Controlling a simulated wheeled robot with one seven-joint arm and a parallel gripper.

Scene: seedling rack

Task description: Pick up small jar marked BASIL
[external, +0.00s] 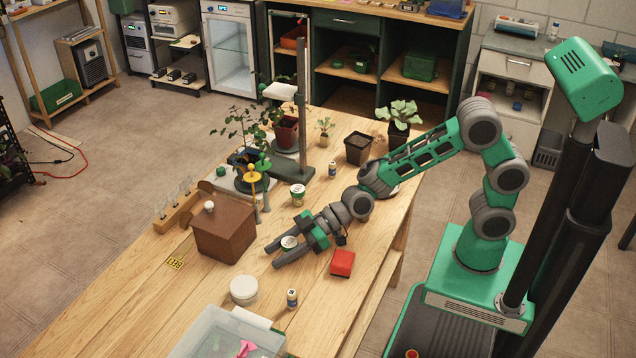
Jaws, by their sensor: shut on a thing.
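My gripper (279,255) is low over the middle of the wooden table, its fingers pointing left. It is shut on a small jar (289,243) with a pale, green-edged lid, which shows upright between the fingers. A similar small jar (298,194), with a pale lid, stands farther back on the table, apart from the gripper. The lettering on both jars is too small to read, so I cannot tell which says BASIL. I cannot tell whether the held jar touches the table.
A brown box (224,232) stands just left of my fingers. A red block (342,263) lies to the right. A white round tub (243,290), a small bottle (292,299) and a clear bin (215,335) are nearer the front. Potted plants and a stand (304,110) are behind.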

